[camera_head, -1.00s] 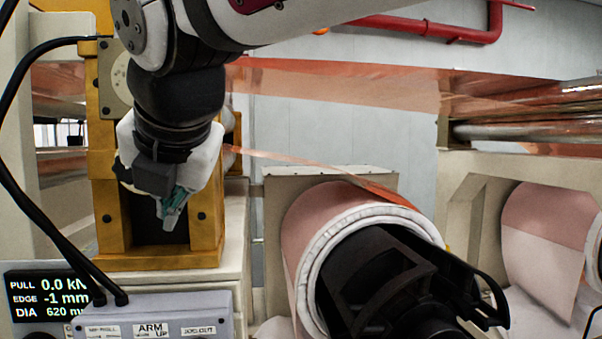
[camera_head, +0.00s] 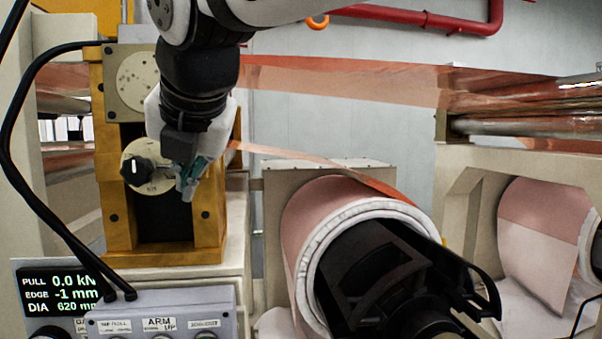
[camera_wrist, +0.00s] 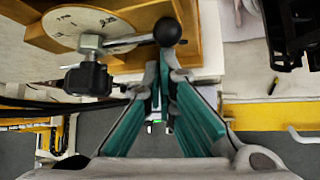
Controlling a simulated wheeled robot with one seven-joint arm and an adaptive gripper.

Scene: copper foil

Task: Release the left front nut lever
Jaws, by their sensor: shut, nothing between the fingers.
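A round pale dial plate (camera_head: 162,182) sits on the yellow housing, with a black knob (camera_head: 136,171) on its left side. In the wrist view, the dial plate (camera_wrist: 66,20) carries a metal lever (camera_wrist: 125,40) ending in a black ball (camera_wrist: 167,31), and the black knob (camera_wrist: 88,78) hangs at its hub end. My gripper (camera_head: 187,190) is at the right of the plate, its teal fingers shut and empty. In the wrist view, my gripper's fingertips (camera_wrist: 165,65) are just below the ball, with a small apparent gap. In the head view my gripper hides the lever's ball end.
The yellow housing (camera_head: 208,225) frames the dial. A copper foil roll (camera_head: 320,215) with a black core end (camera_head: 385,275) stands to the right. A control box (camera_head: 165,310) and a display (camera_head: 60,290) are in front, with black cables at left.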

